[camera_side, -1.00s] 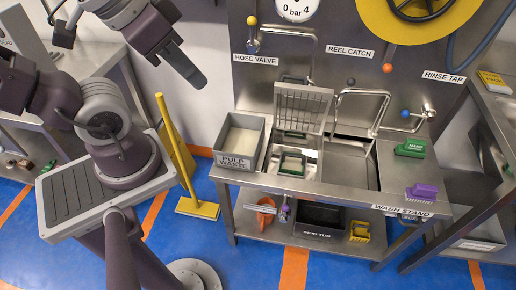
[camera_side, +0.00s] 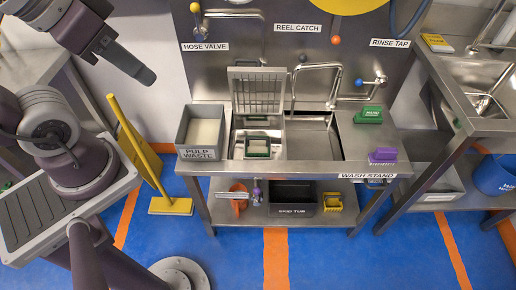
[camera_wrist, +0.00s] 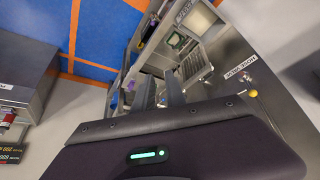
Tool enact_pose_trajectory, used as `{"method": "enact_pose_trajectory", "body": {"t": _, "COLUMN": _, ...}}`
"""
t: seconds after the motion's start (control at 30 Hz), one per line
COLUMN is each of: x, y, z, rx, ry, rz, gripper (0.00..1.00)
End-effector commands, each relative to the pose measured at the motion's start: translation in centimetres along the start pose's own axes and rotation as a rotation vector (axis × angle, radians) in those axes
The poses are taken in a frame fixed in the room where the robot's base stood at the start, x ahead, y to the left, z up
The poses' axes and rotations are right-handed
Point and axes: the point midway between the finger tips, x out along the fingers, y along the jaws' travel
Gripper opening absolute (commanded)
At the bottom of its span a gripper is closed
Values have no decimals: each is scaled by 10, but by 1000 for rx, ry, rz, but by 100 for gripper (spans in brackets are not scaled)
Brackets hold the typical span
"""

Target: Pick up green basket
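The green basket (camera_side: 258,147) is a small green-rimmed frame sitting in the left basin of the steel wash stand, in front of a raised metal grate. It also shows small in the wrist view (camera_wrist: 177,41), near the top. My gripper (camera_side: 147,77) is in the air at upper left in the side view, left of the wash stand and well away from the basket. In the wrist view its two dark fingers (camera_wrist: 160,90) stand apart with nothing visible between them, so it is open.
A grey pulp waste bin (camera_side: 203,132) stands at the stand's left end. The raised grate (camera_side: 258,90) and a bent tap (camera_side: 318,68) rise behind the basins. A green brush (camera_side: 368,115) and purple brush (camera_side: 383,156) lie at right.

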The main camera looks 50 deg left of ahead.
Motion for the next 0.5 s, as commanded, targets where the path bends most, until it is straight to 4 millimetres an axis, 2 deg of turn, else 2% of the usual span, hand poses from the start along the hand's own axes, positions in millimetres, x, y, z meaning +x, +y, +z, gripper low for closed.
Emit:
{"method": "enact_pose_trajectory", "body": {"t": 0.03, "x": 0, "y": 0, "z": 0, "rx": 0, "ry": 0, "rz": 0, "gripper": 28}}
{"method": "enact_pose_trajectory", "body": {"t": 0.07, "x": 0, "y": 0, "z": 0, "rx": 0, "ry": 0, "rz": 0, "gripper": 33}}
{"method": "enact_pose_trajectory", "body": {"t": 0.4, "x": 0, "y": 0, "z": 0, "rx": 0, "ry": 0, "rz": 0, "gripper": 100}}
{"method": "enact_pose_trajectory", "body": {"t": 0.5, "x": 0, "y": 0, "z": 0, "rx": 0, "ry": 0, "rz": 0, "gripper": 100}}
